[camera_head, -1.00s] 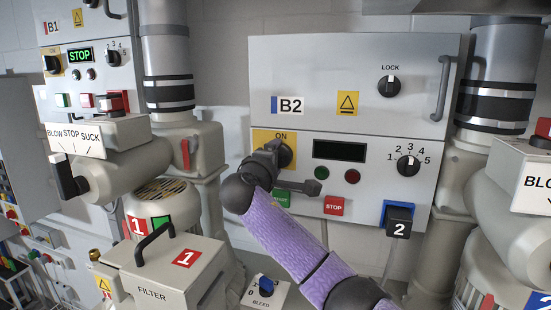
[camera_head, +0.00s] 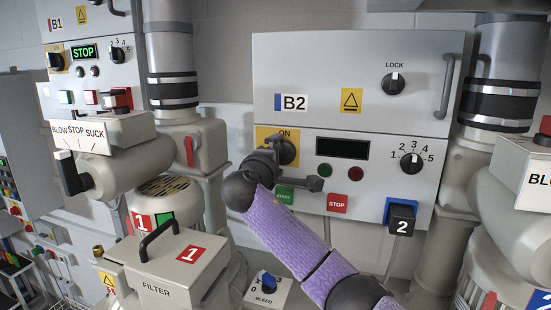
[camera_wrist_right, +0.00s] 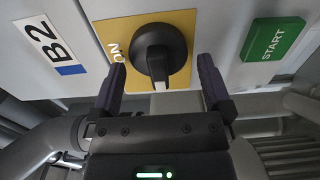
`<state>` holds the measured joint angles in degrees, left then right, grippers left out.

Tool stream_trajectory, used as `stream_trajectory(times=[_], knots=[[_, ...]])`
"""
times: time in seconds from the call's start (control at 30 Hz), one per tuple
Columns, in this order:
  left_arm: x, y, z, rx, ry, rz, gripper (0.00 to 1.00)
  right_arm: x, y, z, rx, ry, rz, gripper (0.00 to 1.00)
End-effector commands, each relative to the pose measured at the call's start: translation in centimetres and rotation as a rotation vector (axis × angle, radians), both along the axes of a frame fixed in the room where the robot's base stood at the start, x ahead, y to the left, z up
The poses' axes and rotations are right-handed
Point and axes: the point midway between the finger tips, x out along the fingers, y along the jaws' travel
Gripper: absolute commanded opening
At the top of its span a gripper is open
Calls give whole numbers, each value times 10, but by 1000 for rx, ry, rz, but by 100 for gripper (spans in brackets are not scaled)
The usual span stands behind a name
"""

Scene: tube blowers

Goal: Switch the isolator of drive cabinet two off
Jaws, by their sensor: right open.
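The isolator of cabinet two is a black rotary knob (camera_head: 289,152) on a yellow plate (camera_head: 263,133) at the left of the B2 cabinet (camera_head: 341,84). In the right wrist view the knob (camera_wrist_right: 160,50) has its white mark facing my gripper's palm, a quarter turn from the ON label. My right gripper (camera_head: 270,153) partly covers the knob in the head view. In the right wrist view my right gripper (camera_wrist_right: 162,66) is open, one finger on each side of the knob with gaps. My left gripper is not in view.
Below the knob are a green START button (camera_head: 284,195) and a red STOP button (camera_head: 337,203). B2's display (camera_head: 341,148) is dark. The LOCK knob (camera_head: 393,84) is above right. Filter one (camera_head: 165,265) and a bleed valve (camera_head: 267,281) stand in front.

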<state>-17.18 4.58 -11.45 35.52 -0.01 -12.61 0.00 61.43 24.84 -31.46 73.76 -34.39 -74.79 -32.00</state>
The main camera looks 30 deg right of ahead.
Motion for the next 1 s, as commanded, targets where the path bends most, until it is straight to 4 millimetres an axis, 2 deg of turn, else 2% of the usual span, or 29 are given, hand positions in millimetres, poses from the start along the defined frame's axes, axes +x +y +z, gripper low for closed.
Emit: stream_trajectory(times=[0.17,0.3,0.5,1.0], knots=[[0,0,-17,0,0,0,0,-15,19,-5,1,-3,5,100],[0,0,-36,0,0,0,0,-38,48,-6,0,-5,7,100],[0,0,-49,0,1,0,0,-60,74,-3,0,0,4,100],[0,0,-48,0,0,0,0,-64,77,0,-1,2,2,100]])
